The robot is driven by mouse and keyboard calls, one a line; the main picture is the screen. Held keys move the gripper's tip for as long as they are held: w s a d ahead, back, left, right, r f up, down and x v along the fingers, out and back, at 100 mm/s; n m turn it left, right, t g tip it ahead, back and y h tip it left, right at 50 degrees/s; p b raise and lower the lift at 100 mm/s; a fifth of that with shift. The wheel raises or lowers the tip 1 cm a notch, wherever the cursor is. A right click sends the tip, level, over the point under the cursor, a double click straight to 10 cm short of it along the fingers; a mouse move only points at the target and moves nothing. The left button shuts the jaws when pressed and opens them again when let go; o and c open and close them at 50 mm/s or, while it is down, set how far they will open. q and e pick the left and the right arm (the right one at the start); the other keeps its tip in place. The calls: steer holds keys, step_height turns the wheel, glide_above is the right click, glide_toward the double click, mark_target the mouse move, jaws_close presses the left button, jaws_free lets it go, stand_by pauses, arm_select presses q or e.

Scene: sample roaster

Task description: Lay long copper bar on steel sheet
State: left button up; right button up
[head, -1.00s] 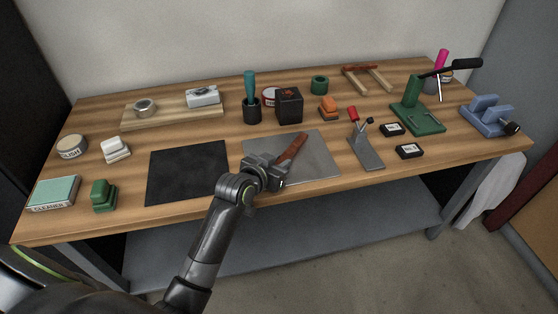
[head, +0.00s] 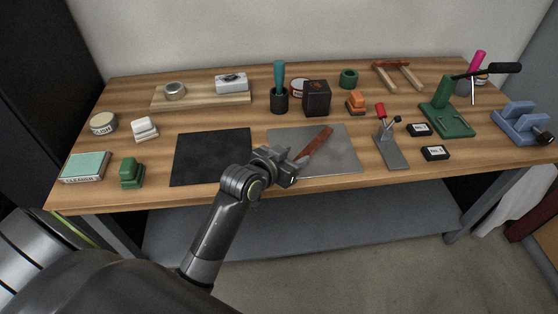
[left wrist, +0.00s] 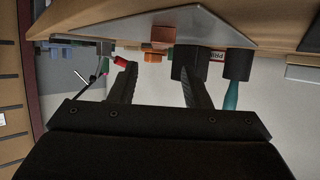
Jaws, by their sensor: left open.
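The long copper bar (head: 317,143) is reddish brown and lies slanted on the steel sheet (head: 346,160), a flat grey plate near the table's front edge. My left gripper (head: 293,167) is at the bar's near end, over the sheet's front left part. It is open, and its two fingers (left wrist: 160,88) stand apart with nothing between them in the left wrist view. The steel sheet also shows at the top of that view (left wrist: 120,28). The gripper hides the bar's near tip in the head view. My right gripper is not in view.
A black mat (head: 211,157) lies left of the sheet. A grey stand with a red-handled lever (head: 391,150) is close on the right. A black box (head: 316,98) and a dark cup with a teal handle (head: 279,99) stand behind. Front table edge is clear.

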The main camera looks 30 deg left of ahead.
arm_select(q)
steer(key=v, duration=0.7)
steer(key=shift+p, duration=0.3)
steer(key=shift+w, duration=0.1)
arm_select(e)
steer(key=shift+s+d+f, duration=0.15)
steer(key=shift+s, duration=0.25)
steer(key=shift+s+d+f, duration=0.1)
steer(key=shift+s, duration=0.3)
